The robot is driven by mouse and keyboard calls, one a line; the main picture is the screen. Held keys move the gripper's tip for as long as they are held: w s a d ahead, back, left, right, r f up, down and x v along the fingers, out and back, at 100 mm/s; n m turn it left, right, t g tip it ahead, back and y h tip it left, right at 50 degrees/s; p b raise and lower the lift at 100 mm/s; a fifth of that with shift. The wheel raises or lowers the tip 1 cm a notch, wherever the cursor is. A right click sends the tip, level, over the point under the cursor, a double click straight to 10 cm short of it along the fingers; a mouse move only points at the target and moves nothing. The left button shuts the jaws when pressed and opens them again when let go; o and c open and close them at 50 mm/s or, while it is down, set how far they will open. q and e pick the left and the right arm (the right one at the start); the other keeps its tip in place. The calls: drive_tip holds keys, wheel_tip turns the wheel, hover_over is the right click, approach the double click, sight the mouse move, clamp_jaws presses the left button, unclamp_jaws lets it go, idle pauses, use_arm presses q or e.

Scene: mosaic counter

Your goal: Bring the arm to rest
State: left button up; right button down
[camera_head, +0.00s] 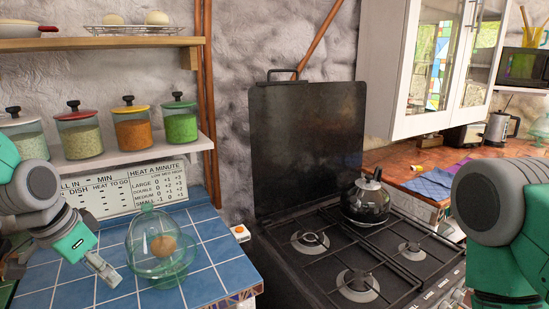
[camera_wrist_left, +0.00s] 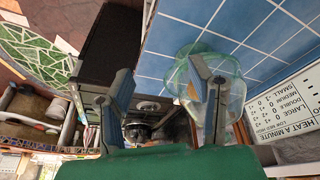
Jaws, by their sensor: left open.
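My left gripper (camera_head: 103,270) is at the lower left of the head view, over the blue tiled counter (camera_head: 215,240). Its fingers are apart in the left wrist view (camera_wrist_left: 165,85), with nothing between them. A green glass dome (camera_head: 146,228) with a round brown item (camera_head: 163,246) inside stands on the counter just right of the gripper in the head view. In the left wrist view the dome (camera_wrist_left: 181,77) lies partly behind one finger. I cannot tell whether they touch. My right arm shows at the right edge of the head view; its gripper is out of view.
A black stove (camera_head: 290,262) with a kettle (camera_head: 366,205) stands right of the counter, its lid (camera_head: 305,140) upright. Spice jars (camera_head: 132,126) line a shelf (camera_head: 120,153) above the counter. A blue cloth (camera_head: 428,185) lies on the far right counter.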

use_arm(q)
drive_tip(key=s+d+f+n+b, duration=0.15)
drive_tip(key=s+f, duration=0.25)
drive_tip(key=f, duration=0.5)
drive_tip(key=s+d+f+g+y+b, duration=0.1)
drive_tip(key=s+f+b, duration=0.2)
drive_tip(key=f, duration=0.5)
drive_tip(key=s+d+f+n+b, duration=0.15)
drive_tip(key=s+f, duration=0.25)
drive_tip(key=f, duration=0.5)
drive_tip(key=s+d+f+n+g+b, duration=0.1)
drive_tip(key=s+f+b, duration=0.3)
drive_tip(key=s+f, duration=0.9)
drive_tip(key=shift+s+d+n+y, duration=0.3)
drive_tip(key=shift+s+d+y, duration=0.1)
drive_tip(key=shift+s, duration=0.6)
drive_tip(key=shift+w+a, duration=0.15)
drive_tip(key=shift+a, duration=0.05)
drive_tip(key=shift+d, duration=0.1)
